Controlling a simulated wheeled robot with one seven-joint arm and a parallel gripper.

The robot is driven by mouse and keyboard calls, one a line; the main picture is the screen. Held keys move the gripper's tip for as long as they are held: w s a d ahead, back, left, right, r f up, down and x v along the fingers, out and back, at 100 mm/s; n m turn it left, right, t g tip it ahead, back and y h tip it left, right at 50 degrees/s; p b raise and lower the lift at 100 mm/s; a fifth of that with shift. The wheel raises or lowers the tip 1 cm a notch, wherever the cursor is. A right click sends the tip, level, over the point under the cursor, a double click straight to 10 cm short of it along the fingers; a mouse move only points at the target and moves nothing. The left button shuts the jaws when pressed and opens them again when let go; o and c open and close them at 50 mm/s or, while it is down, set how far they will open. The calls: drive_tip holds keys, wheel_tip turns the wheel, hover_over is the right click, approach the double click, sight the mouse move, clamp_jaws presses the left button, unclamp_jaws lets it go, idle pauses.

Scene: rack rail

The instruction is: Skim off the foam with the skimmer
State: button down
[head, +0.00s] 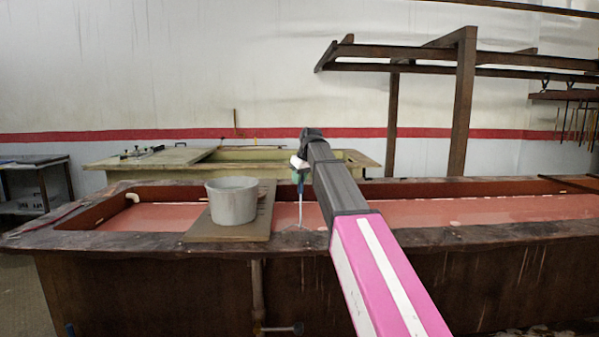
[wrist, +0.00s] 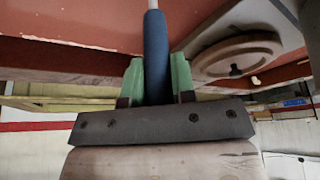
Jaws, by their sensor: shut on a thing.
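My gripper (head: 299,177) is over the left half of a long tank (head: 110,245) of red liquid (head: 480,209). In the wrist view its green fingers (wrist: 157,78) are shut on the blue handle of the skimmer (wrist: 155,45). The skimmer's thin pale rod (head: 300,210) hangs nearly upright in the head view. Its lower end is near the tank's front edge, too small to tell whether it touches the liquid. Small pale patches, perhaps foam, show on the liquid. A grey bucket (head: 232,202) stands left of the skimmer.
The bucket stands on a board (head: 200,232) laid across the tank. A pale pipe end (head: 132,197) is at the tank's left. A greenish tank (head: 130,163) and a dark beam frame (head: 462,100) stand behind. The liquid on the right is unobstructed.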

drive_tip(key=shift+f, duration=0.5)
drive_tip(key=shift+d, duration=0.15)
drive_tip(key=shift+d, duration=11.95)
drive_tip(key=shift+s, duration=4.25)
drive_tip(key=a, duration=1.7)
drive_tip(key=shift+s+a, duration=0.1)
